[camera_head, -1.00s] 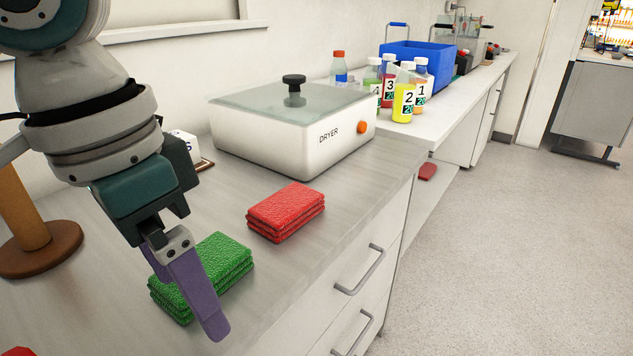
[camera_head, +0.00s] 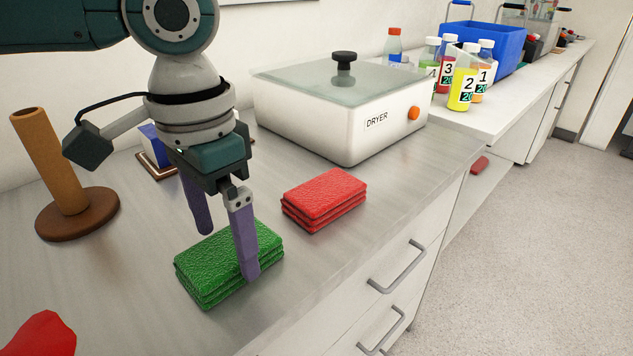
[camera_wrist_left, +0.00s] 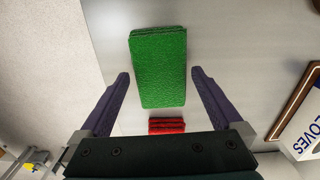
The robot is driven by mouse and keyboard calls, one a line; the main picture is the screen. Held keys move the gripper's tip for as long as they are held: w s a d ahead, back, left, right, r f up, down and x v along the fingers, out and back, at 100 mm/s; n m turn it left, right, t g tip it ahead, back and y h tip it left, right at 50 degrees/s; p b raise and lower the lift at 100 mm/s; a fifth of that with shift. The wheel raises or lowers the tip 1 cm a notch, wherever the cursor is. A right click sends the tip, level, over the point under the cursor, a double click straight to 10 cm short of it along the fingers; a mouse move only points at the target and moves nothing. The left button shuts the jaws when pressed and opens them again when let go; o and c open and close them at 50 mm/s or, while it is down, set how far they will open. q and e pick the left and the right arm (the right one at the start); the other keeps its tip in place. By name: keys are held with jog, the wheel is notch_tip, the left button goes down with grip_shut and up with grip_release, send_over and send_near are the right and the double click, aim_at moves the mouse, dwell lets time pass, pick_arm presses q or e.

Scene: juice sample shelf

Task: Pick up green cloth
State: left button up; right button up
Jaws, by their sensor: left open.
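The green cloth (camera_head: 212,262) is a folded stack lying on the grey counter near its front edge. In the left wrist view the green cloth (camera_wrist_left: 158,70) lies between and beyond the two fingertips. My left gripper (camera_head: 228,254) is open, with purple fingers pointing down over the cloth. In the head view one finger shows in front of the cloth and the other behind it. Whether the fingers touch the cloth I cannot tell. My right gripper is not in view.
A folded red cloth stack (camera_head: 324,196) lies right of the green one. A white dryer (camera_head: 345,130) stands behind it. A brown post on a round base (camera_head: 78,214) stands at the left. A red item (camera_head: 42,335) lies at front left. Numbered bottles (camera_head: 463,88) stand farther right.

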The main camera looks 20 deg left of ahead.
aim_at(227, 248)
pick_arm(q)
jog(key=shift+f, duration=0.45)
jog(key=shift+c, duration=0.2)
jog(key=c, duration=1.1)
notch_tip(227, 248, up, 20)
jog(key=p, duration=0.3)
